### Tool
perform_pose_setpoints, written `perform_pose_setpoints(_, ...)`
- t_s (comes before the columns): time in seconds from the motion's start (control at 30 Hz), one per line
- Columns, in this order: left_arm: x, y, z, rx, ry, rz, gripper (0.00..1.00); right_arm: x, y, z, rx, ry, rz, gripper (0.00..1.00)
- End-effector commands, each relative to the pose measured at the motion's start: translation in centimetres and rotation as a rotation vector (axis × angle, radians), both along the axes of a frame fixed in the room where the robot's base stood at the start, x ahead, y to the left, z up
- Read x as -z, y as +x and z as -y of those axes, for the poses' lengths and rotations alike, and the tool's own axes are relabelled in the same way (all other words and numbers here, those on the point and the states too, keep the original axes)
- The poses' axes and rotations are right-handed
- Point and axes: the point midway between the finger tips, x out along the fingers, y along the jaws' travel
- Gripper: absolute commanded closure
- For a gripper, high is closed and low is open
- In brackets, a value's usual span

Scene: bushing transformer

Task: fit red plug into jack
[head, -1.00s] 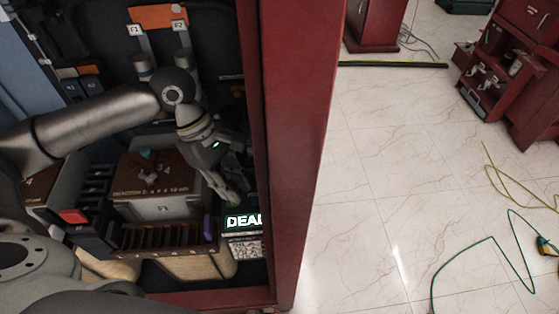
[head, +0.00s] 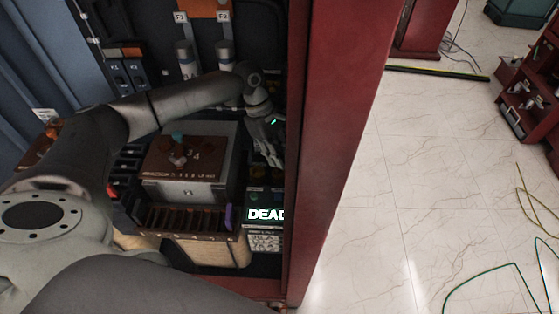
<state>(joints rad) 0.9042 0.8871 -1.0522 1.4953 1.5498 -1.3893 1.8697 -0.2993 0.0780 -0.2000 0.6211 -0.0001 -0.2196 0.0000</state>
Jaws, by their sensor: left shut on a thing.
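My left gripper (head: 268,148) is inside the red cabinet, above the dark panel with the lit display reading "DEAD" (head: 265,214). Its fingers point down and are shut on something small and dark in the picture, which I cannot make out. No red plug shows clearly. I cannot pick out the jack; the dark panel (head: 262,190) below the fingers has a few dim round orange parts. The fingertips look apart from the display. My right gripper is not in view.
The red cabinet post (head: 335,130) stands close to the right of the gripper. A brown-topped box (head: 188,165) is to its left, with a slotted tray (head: 185,220) in front. Tiled floor (head: 400,170) is open on the right, with a green cable (head: 490,268) on it.

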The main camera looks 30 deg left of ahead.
Motion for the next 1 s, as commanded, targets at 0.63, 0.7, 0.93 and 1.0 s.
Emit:
perform_pose_setpoints(0.63, 3.9, 0.7, -0.1, 0.001, 0.001, 0.001, 1.00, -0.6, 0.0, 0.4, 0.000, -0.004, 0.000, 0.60)
perform_pose_setpoints(0.7, 4.0, 0.7, -0.1, 0.001, 0.001, 0.001, 1.00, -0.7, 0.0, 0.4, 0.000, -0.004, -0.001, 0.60)
perform_pose_setpoints(0.93, 4.2, 0.7, -0.2, 0.001, 0.001, 0.001, 0.61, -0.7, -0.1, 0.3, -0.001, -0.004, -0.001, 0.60)
perform_pose_setpoints(1.0, 4.2, 0.7, -0.2, 0.001, 0.001, 0.001, 0.58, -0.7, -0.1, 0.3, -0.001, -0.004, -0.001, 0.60)
